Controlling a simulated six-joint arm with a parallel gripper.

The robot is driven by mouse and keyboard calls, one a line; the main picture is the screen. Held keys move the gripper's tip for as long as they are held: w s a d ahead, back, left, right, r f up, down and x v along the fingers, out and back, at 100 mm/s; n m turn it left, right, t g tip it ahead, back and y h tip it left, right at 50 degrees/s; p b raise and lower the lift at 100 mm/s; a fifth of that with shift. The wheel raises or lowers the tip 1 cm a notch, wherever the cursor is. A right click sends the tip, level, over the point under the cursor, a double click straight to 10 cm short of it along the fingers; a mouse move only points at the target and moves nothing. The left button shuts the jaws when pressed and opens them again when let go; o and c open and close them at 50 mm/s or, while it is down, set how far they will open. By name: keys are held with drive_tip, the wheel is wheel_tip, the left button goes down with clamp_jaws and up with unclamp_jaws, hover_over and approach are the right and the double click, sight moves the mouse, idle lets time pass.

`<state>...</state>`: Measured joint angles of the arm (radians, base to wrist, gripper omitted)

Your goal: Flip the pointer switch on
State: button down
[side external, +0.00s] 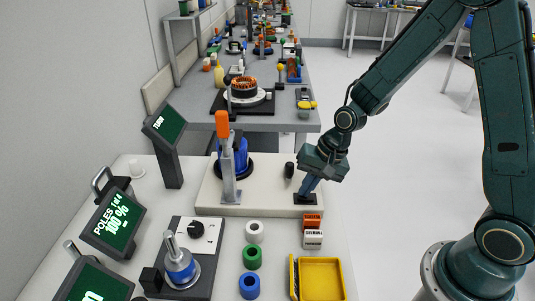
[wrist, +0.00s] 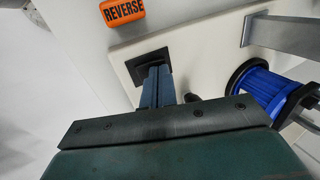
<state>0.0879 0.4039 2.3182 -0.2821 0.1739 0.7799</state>
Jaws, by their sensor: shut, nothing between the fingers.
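My gripper (side external: 305,192) is shut and empty, pointing down at a small black square plate (side external: 298,199) on the white board. In the wrist view my closed fingers (wrist: 154,72) overlap this plate (wrist: 148,55) and hide its middle; I cannot tell whether they touch anything there. A black knob (side external: 196,229) on a white dial sits on a dark base at the front left, well away from my gripper. I cannot tell for certain which of these is the pointer switch.
A black upright peg (side external: 289,170) stands close behind my gripper. A blue motor part (side external: 240,155) and a grey post with orange top (side external: 222,124) stand left on the board. An orange REVERSE block (wrist: 122,13), coloured rings and a yellow tray (side external: 320,278) lie in front.

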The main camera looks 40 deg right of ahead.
drive_tip(key=shift+w+a+f+g+h, duration=0.1)
drive_tip(key=shift+a+f+g+h, duration=0.2)
drive_tip(key=shift+g+h, duration=0.1)
drive_tip(key=shift+d, duration=0.2)
drive_tip(key=shift+d, duration=0.1)
drive_tip(key=shift+s+d+f, duration=0.2)
drive_tip(key=shift+s+d, duration=0.35)
drive_tip(key=shift+s, duration=0.2)
drive_tip(key=shift+r, duration=0.1)
drive_tip(key=shift+d+r, duration=0.1)
drive_tip(key=shift+r, duration=0.6)
drive_tip(key=v, duration=1.3)
